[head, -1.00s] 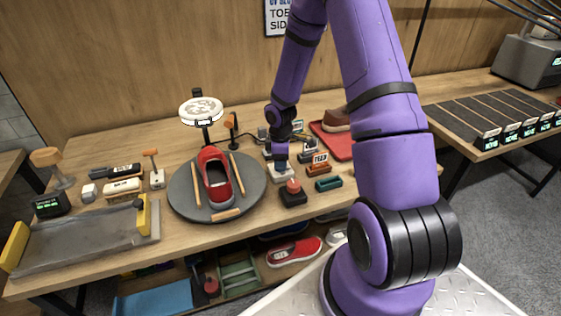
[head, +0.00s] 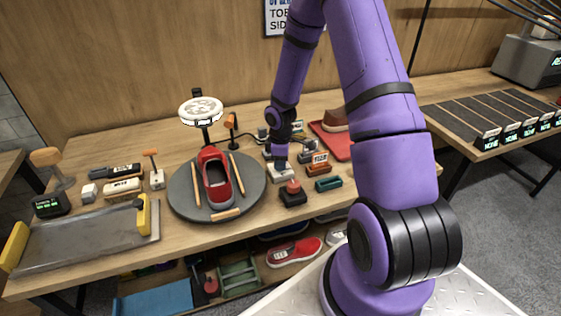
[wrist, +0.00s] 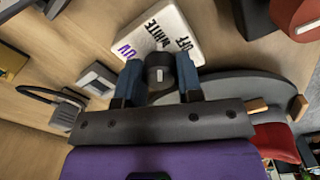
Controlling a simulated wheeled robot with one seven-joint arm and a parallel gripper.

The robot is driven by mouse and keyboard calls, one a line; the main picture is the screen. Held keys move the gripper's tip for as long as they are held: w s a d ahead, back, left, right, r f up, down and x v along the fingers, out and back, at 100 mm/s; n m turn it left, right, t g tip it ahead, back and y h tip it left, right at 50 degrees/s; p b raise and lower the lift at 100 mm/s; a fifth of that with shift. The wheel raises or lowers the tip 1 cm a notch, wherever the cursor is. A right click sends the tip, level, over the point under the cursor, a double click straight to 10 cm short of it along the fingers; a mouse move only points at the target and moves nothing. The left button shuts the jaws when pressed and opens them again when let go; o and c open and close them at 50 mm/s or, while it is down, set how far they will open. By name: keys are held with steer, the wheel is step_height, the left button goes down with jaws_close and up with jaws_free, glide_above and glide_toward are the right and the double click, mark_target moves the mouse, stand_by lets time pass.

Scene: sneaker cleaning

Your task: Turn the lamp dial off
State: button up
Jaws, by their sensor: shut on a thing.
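The lamp control is a white box (wrist: 163,28) marked UV, WHITE and OFF, with a black dial (wrist: 160,70) on it. A pale mark shows on the dial; I cannot tell which label it points to. My gripper (wrist: 160,84) has its two blue fingers on either side of the dial, shut on it. In the head view my gripper (head: 280,163) is low over the white box (head: 270,177), and the dial is hidden there. The round lamp head (head: 201,110) stands behind the turntable, with a bright white rim.
A red sneaker (head: 215,178) sits on the grey turntable (head: 182,203), left of my gripper. A red button block (head: 292,194), a green tray (head: 328,184) and small orange-labelled blocks (head: 317,164) stand close on the right. A red tray (head: 334,146) lies behind them.

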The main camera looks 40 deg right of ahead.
steer(key=m, duration=0.5)
steer(key=shift+m, duration=0.3)
steer(key=m, duration=0.5)
steer(key=shift+m, duration=0.3)
stand_by(0.3)
steer(key=o, duration=0.9)
step_height(320, 180, up, 11)
steer(key=shift+f, duration=0.1)
stand_by(0.4)
